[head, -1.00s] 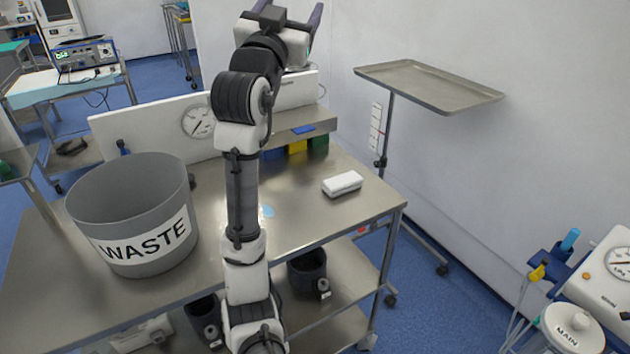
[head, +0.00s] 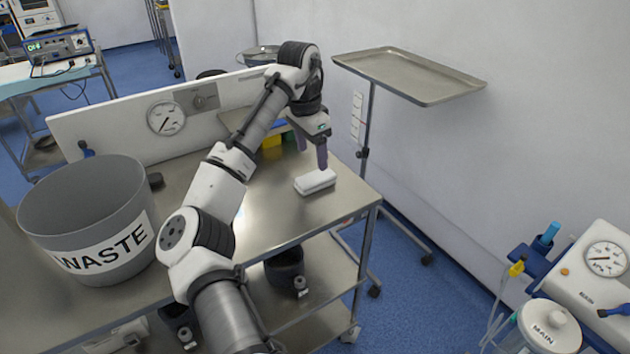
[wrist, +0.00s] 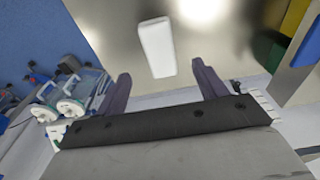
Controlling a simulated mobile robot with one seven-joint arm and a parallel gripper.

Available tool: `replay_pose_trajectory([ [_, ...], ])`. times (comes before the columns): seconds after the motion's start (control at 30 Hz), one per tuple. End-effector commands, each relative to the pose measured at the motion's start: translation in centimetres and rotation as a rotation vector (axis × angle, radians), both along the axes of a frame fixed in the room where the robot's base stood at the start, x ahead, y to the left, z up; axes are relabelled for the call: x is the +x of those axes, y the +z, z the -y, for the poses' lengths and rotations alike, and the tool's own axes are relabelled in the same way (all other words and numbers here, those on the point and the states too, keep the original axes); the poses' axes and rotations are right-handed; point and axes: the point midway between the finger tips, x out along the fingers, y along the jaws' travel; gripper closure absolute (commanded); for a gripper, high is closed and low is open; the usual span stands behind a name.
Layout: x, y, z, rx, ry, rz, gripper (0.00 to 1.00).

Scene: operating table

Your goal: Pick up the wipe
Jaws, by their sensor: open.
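The wipe looks like a white block-shaped pack (head: 315,181) lying flat on the steel table (head: 275,215), near its right edge. It also shows in the wrist view (wrist: 156,47), ahead of my fingers and roughly between their lines. My gripper (head: 311,155) points down just above and behind the white pack in the head view. Its two dark fingers are spread apart in the wrist view (wrist: 160,82), with nothing between the tips. I see no contact with the pack.
A grey WASTE bin (head: 95,215) stands on the table's left. A white panel with a gauge (head: 167,119) runs along the back. Yellow and green blocks sit under a shelf behind my gripper. A steel tray stand (head: 410,75) is beyond the table to the right.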

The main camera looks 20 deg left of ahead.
Motion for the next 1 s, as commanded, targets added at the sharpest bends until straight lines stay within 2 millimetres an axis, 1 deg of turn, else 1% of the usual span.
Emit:
replay_pose_trajectory([
  [0.1, 0.1, -1.7, 0.1, 0.001, 0.001, 0.001, 0.29],
  [0.27, 0.3, -2.7, 0.2, 0.001, 0.0, 0.002, 0.29],
  [0.37, 0.3, -3.6, 0.2, 0.0, 0.0, 0.001, 0.29],
  [0.5, 0.4, -5.8, 0.3, 0.001, 0.001, 0.001, 0.29],
  [0.6, 0.6, -7.1, 0.4, 0.0, 0.001, 0.001, 0.29],
  [0.73, 0.7, -7.7, 0.5, 0.0, 0.001, 0.004, 0.29],
  [0.9, 0.7, -7.8, 0.5, 0.0, 0.001, 0.004, 0.29],
  [0.93, 0.7, -7.8, 0.5, 0.0, 0.001, 0.004, 0.32],
  [1.0, 0.7, -7.7, 0.5, 0.0, 0.001, 0.004, 0.41],
])
